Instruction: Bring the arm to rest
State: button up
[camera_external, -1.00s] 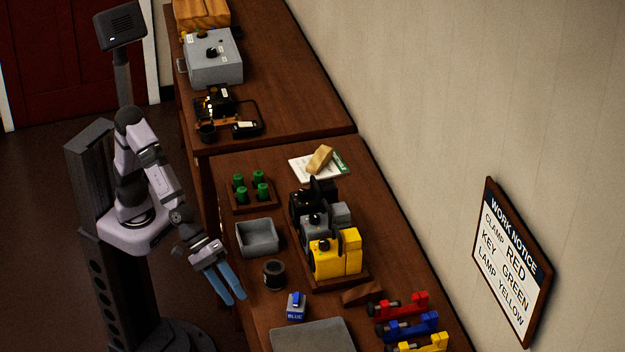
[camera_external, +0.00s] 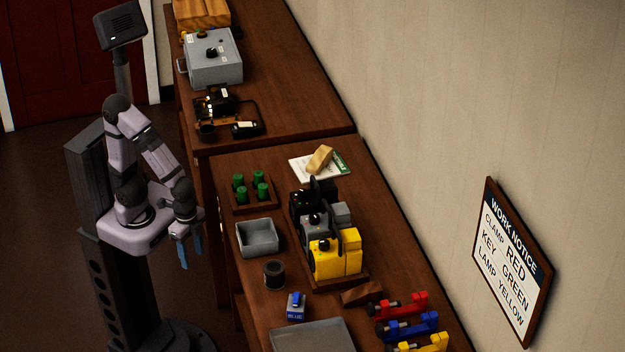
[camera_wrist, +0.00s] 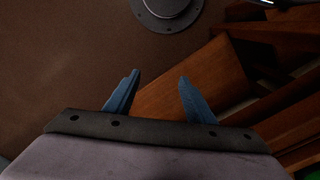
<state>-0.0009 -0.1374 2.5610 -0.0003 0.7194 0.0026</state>
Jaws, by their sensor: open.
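My gripper (camera_external: 190,251) hangs in front of my column, left of the workbench edge, with its blue fingers pointing down. In the wrist view my gripper (camera_wrist: 155,95) has its two blue fingers apart with nothing between them. Below it are the brown floor (camera_wrist: 70,50) and a wooden part of the bench (camera_wrist: 200,80). My arm is folded in close to its mount, clear of the benchtop.
The near bench (camera_external: 225,165) holds a grey bin (camera_external: 258,238), a dark cup (camera_external: 274,275), a blue-topped block (camera_external: 296,307), a yellow device (camera_external: 335,255), green cylinders (camera_external: 250,187) and coloured clamps (camera_external: 410,325). A work notice (camera_external: 512,262) hangs on the wall.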

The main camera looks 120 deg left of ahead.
notch_tip(320, 180, up, 15)
jog(key=p, duration=1.4)
jog(key=shift+f+p, duration=0.15)
jog(key=shift+p, duration=0.15)
